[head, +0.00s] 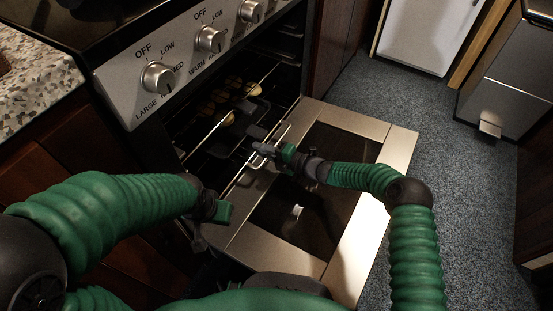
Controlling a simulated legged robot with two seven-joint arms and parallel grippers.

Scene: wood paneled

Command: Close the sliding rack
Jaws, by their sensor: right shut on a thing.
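The sliding rack (233,181) is a wire oven rack whose front part sticks out of the oven opening, above the lowered oven door (385,180). Yellowish round food pieces (229,92) sit further back inside the oven. My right gripper (262,152) is at the front bar of the rack and shut on it; my own gripper hides part of the bar. My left gripper (213,222) is lower left, near the left edge of the oven door, apart from the rack. Its fingers are dark and partly hidden, so their opening is unclear.
The control panel with several knobs (157,77) overhangs the oven opening. The oven door lies open below the rack. A speckled counter (40,78) and wooden cabinets (50,165) are at left. Carpeted floor (455,180) is clear at right, with a bin (505,90) beyond.

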